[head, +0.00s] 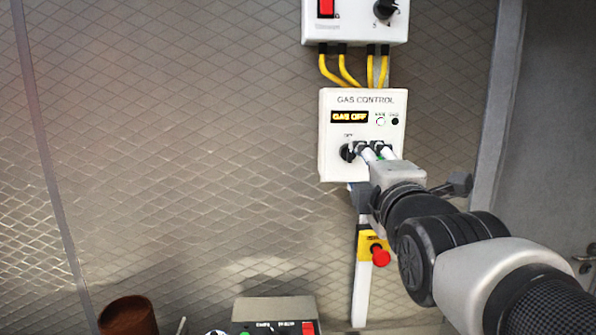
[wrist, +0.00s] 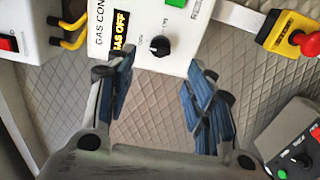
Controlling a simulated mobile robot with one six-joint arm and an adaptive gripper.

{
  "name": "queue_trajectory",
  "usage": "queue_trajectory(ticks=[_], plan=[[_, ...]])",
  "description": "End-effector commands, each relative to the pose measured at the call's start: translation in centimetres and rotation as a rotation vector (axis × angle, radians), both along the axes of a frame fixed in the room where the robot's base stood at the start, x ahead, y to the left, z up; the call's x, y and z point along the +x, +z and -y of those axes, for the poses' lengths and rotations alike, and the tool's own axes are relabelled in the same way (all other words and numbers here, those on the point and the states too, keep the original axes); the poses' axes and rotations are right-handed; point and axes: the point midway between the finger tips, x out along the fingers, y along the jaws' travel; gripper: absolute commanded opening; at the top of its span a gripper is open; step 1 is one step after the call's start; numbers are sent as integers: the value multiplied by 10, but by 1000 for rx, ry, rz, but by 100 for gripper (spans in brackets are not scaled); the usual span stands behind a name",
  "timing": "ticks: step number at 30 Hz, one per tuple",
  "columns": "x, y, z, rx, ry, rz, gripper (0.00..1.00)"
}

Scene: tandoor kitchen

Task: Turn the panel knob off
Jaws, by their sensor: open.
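The white gas control panel (head: 328,120) is on the wall and its display (head: 349,117) reads GAS OFF. Its black knob (head: 347,153) sits low on the left of the panel, under a small label. In the wrist view the knob (wrist: 160,46) is in full view on the panel (wrist: 140,12); its exact pointer direction is too small to tell. My gripper (head: 376,151) is in front of the panel's lower part, just right of the knob. In the wrist view my gripper (wrist: 162,68) is open, its blue-padded fingers apart and nothing between them.
Above is a white box (head: 350,30) with a red switch and another black knob, joined by yellow cables (head: 335,70). Below are a red button (head: 380,256) on a yellow box and a control box (head: 270,312). A brown pot (head: 128,316) stands lower left.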

Motion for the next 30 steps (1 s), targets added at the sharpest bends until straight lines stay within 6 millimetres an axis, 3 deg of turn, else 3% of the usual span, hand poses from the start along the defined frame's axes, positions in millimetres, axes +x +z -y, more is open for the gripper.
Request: queue_trajectory(ticks=[6, 17, 20, 23, 26, 30], plan=[[-21, 0, 0, -1, 0, 0, 49], [-23, -1, 0, 4, -1, -3, 49], [-27, -14, 1, 63, -5, -48, 49], [-42, -51, 2, 227, -29, -169, 49], [-72, -108, 4, 486, -107, -354, 49], [-134, -191, 3, 870, -321, -612, 49]])
